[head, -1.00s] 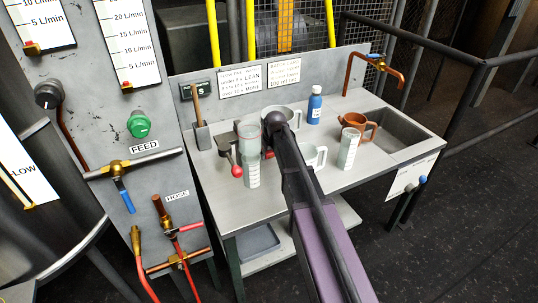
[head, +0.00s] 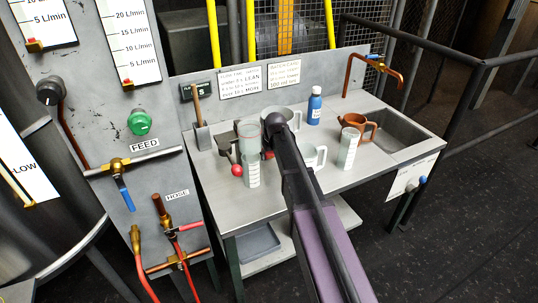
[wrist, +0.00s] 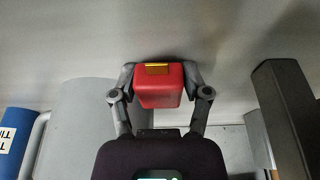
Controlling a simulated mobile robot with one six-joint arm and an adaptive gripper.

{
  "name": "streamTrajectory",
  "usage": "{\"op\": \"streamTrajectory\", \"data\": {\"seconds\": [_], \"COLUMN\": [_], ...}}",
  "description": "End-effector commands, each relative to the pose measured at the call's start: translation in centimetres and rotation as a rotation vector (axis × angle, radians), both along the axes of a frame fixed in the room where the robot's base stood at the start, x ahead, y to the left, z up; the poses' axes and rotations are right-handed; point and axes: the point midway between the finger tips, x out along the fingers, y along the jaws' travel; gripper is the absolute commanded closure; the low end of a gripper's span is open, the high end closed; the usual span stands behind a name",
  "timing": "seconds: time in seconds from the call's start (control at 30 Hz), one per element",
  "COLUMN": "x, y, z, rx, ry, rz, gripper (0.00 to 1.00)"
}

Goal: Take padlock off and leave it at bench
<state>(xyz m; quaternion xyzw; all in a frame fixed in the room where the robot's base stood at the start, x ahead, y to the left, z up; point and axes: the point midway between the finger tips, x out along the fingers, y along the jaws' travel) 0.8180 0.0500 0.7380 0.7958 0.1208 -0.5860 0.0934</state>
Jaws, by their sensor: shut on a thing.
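The red padlock (wrist: 160,88), with a brass-coloured plate on its face, sits between the two fingers of my gripper (wrist: 160,84) in the wrist view. The fingers press on its two sides. Its shackle is not visible. In the head view only a bit of red (head: 268,155) shows beside my arm, which hides most of the gripper. The grey metal bench (head: 262,205) spreads beneath. I cannot tell whether the padlock touches the bench top.
A clear measuring cylinder (head: 251,160) and a red ball-ended lever (head: 237,170) stand left of my arm. A white jug (head: 313,157), another cylinder (head: 348,148), a copper-coloured jug (head: 361,124) and a blue bottle (head: 314,106) stand right. The bench's front left is clear.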

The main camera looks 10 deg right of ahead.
Motion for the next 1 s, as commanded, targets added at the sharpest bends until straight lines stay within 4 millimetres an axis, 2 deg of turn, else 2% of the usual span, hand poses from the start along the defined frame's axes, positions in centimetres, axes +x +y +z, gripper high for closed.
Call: {"op": "streamTrajectory", "data": {"seconds": [0.03, 0.13, 0.17, 0.23, 0.27, 1.0], "x": [-0.91, -0.94, -0.96, -0.95, -0.94, -0.51], "y": [-0.07, -0.08, -0.09, -0.09, -0.09, -0.04], "z": [-0.61, -0.63, -0.63, -0.61, -0.60, -0.24], "rx": [-0.004, -0.004, -0.004, -0.003, -0.003, -0.002], "ry": [0.026, 0.026, 0.026, 0.025, 0.025, 0.020], "rz": [0.002, 0.002, 0.002, 0.002, 0.002, 0.002], "gripper": [1.00, 0.92, 0.26, 0.05, 0.00, 0.00]}}
